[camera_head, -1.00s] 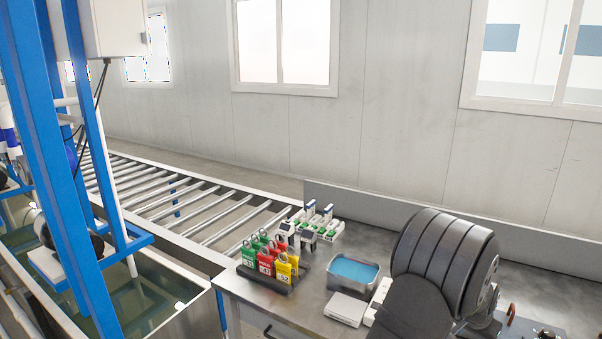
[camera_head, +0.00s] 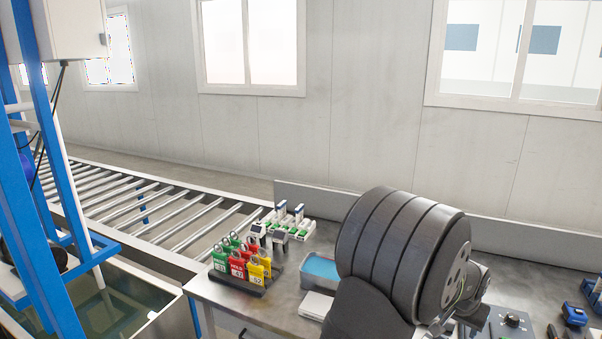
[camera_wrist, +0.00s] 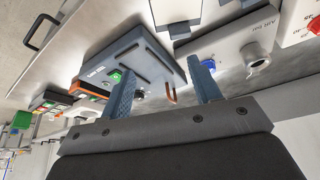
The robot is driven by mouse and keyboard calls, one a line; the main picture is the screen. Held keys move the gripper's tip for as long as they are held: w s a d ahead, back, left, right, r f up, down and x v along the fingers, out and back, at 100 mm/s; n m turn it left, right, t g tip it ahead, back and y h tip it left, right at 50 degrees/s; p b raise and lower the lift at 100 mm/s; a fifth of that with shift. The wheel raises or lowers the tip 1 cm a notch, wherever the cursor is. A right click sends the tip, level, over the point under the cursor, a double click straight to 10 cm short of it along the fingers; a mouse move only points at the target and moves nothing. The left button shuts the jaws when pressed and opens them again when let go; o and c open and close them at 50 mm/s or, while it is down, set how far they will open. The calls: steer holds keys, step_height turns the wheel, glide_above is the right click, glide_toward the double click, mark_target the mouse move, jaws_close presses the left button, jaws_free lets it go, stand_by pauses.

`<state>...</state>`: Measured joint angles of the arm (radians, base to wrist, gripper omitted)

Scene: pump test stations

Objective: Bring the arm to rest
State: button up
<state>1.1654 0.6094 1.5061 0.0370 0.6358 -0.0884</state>
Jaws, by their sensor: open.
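My gripper (camera_wrist: 162,70) is in the wrist view, its two blue-grey fingers apart with nothing held between them. A dark grey-blue box (camera_wrist: 130,65) with a green mark lies beyond the fingers. Its distance from them is hard to tell. A copper-coloured hook (camera_wrist: 172,95) shows in the gap between the fingers. In the head view my dark ribbed arm stands over the bench at lower right, and my gripper cannot be made out there.
The steel bench (camera_head: 225,292) carries coloured padlocks (camera_head: 238,262) on a dark stand, a blue-topped tray (camera_head: 320,268), a white box (camera_head: 315,305) and a knobbed control box (camera_head: 512,322). A roller conveyor (camera_head: 150,205) and water tank (camera_head: 110,310) lie left. A low panel (camera_head: 325,202) edges the bench's back.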

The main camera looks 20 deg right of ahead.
steer(key=w+a+n, duration=0.1)
steer(key=w+a, duration=0.8)
steer(key=w, duration=0.4)
steer(key=w+a+n+t, duration=0.1)
steer(key=w+a+n, duration=0.1)
steer(key=w+a, duration=0.7)
steer(key=shift+w+f+n+y, duration=0.3)
steer(key=shift+w+y, duration=0.1)
steer(key=shift+w, duration=1.45)
steer(key=s+d+r+m, duration=0.1)
steer(key=s+d+m, duration=0.1)
steer(key=s+d, duration=1)
steer(key=s, duration=0.3)
steer(key=shift+s+d+r, duration=0.15)
steer(key=shift+s+r, duration=0.05)
steer(key=shift+r, duration=0.05)
